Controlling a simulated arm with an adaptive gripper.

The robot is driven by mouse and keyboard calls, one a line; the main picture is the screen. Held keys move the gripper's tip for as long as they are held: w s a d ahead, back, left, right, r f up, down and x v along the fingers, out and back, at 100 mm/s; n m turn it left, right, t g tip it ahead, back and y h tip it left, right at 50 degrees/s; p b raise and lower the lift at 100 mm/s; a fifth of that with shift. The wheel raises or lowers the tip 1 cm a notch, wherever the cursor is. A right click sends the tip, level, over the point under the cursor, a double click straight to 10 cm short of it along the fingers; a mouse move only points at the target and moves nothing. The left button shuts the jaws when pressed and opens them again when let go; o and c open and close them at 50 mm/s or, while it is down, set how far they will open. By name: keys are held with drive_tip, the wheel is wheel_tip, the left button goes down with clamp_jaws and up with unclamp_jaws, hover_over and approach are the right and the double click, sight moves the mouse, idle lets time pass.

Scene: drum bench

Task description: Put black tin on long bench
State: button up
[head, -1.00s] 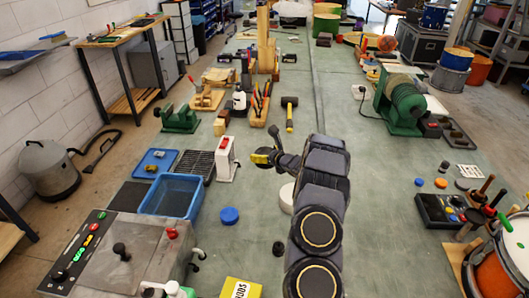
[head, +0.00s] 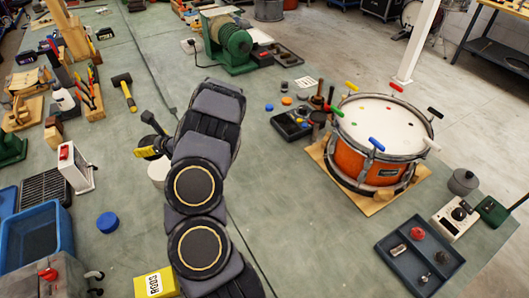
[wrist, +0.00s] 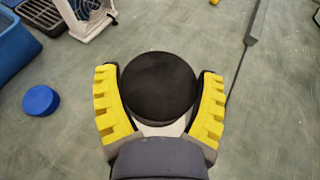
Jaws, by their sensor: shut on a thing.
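My gripper (wrist: 160,103) is shut on the black tin (wrist: 158,85), a round black thing seen from above between its yellow fingers in the wrist view. In the head view, my gripper (head: 150,150) is over the green bench top (head: 135,215), left of my arm. The tin cannot be made out clearly there. A pale round thing shows below the tin in the wrist view (wrist: 165,129) and below the gripper in the head view (head: 158,172). I cannot tell whether the tin touches it.
A blue lid (head: 107,222), a blue crate (head: 38,238) and a yellow box (head: 155,284) lie to the left. A mallet (head: 124,92) lies farther back. An orange drum (head: 372,150) and a dark tray (head: 419,257) stand right.

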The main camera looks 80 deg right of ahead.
drive_tip(key=s+d+f+m+g+h, duration=0.1)
drive_tip(key=s+d+f+m+h, duration=0.1)
drive_tip(key=s+d, duration=0.5)
drive_tip(key=m+g+h, duration=0.2)
drive_tip(key=m+h, duration=0.2)
hover_over(235, 170)
drive_tip(key=shift+f, duration=4.45)
drive_tip(key=shift+f, duration=0.1)
drive_tip(key=o, duration=1.1)
drive_tip(key=shift+s+a+r, duration=0.1)
drive_tip(key=shift+r, duration=0.1)
drive_tip(key=v, duration=1.1)
drive_tip(key=shift+s+a+r, duration=0.15)
drive_tip(key=shift+s+r, duration=0.05)
drive_tip(key=shift+r, duration=0.1)
